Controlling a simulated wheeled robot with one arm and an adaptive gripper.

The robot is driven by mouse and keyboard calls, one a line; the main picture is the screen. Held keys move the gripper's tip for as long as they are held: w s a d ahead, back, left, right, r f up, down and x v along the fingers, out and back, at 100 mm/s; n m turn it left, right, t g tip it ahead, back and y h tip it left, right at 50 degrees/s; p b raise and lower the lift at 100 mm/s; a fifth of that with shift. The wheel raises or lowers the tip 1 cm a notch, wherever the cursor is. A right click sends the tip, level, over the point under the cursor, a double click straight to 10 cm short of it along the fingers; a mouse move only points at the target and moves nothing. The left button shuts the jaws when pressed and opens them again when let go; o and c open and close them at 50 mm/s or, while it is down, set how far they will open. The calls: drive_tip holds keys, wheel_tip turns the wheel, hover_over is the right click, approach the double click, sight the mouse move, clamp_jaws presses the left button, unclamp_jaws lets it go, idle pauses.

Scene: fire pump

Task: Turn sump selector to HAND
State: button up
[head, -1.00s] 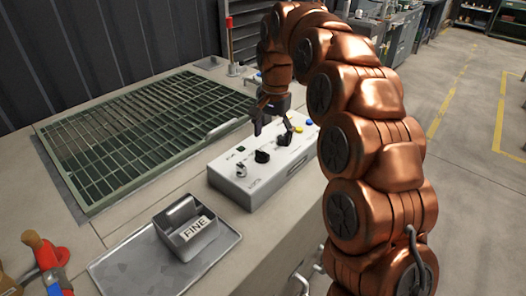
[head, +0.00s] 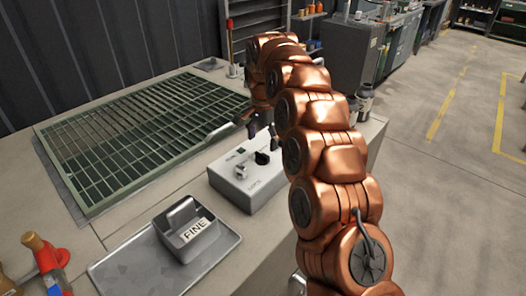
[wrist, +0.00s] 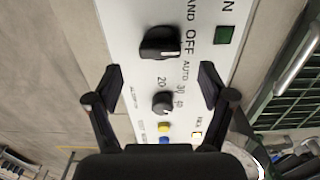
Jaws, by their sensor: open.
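The sump selector is a black knob (wrist: 160,43) on a white panel, with its grip lying across the wrist view and facing OFF. The partly cut-off HAND label (wrist: 190,12) is above OFF and AUTO is below. In the head view, a black knob (head: 262,158) shows on the control box (head: 250,192), below my gripper. My gripper (wrist: 162,76) is open, one finger on either side of the panel's middle, between the selector and a smaller dial (wrist: 163,103). It holds nothing. In the head view my gripper (head: 264,135) hangs over the box, whose far end is hidden behind my arm.
Yellow (wrist: 165,127) and blue (wrist: 165,140) buttons sit beyond the dial. A green square (wrist: 225,35) is beside the selector. A silver switch (head: 240,172) is on the box's near end. A FINE bin (head: 186,228) stands on a tray in front; a green grate (head: 140,135) lies left.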

sight(263, 153)
drive_tip(key=shift+f+p, duration=0.5)
drive_tip(key=shift+f, duration=2)
drive_tip(key=shift+c, duration=0.2)
drive_tip(key=c, duration=1)
drive_tip(key=shift+d, duration=0.15)
drive_tip(key=shift+c, duration=0.6)
